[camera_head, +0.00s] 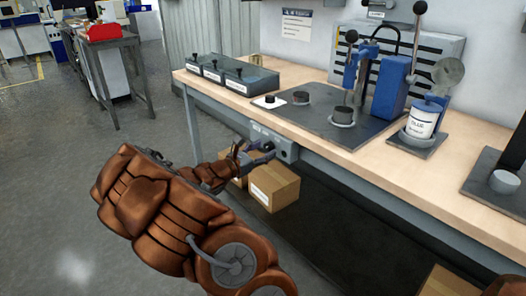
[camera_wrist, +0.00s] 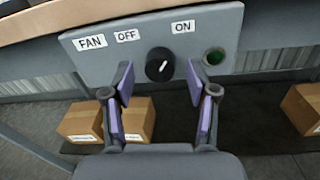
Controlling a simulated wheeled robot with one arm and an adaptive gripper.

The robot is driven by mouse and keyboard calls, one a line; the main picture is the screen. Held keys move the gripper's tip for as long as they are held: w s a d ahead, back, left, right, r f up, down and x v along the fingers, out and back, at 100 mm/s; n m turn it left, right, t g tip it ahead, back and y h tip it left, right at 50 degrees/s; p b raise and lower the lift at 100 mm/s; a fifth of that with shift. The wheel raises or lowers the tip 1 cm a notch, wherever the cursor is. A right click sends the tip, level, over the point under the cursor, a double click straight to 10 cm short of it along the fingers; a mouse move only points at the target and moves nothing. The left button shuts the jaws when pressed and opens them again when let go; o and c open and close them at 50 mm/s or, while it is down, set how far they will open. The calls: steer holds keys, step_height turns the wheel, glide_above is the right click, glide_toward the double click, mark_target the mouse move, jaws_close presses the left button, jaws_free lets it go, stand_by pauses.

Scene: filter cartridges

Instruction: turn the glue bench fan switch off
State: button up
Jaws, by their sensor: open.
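The fan switch panel (camera_wrist: 100,60) is a grey box with labels FAN, OFF on the left and ON on the right. Its round black knob (camera_wrist: 159,66) has a white pointer line tilted up and right, toward ON. A green indicator (camera_wrist: 213,57) sits right of the knob; I cannot tell whether it is lit. In the head view the panel (camera_head: 286,150) hangs under the bench's front edge. My gripper (camera_wrist: 159,76) is open, its purple-padded fingers on either side of the knob in the picture. I see no contact. My gripper (camera_head: 256,152) also shows just in front of the panel.
Cardboard boxes (camera_head: 274,187) sit under the bench, below the panel. Open floor lies left.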

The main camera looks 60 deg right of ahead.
jaws_close()
stand_by(0.6)
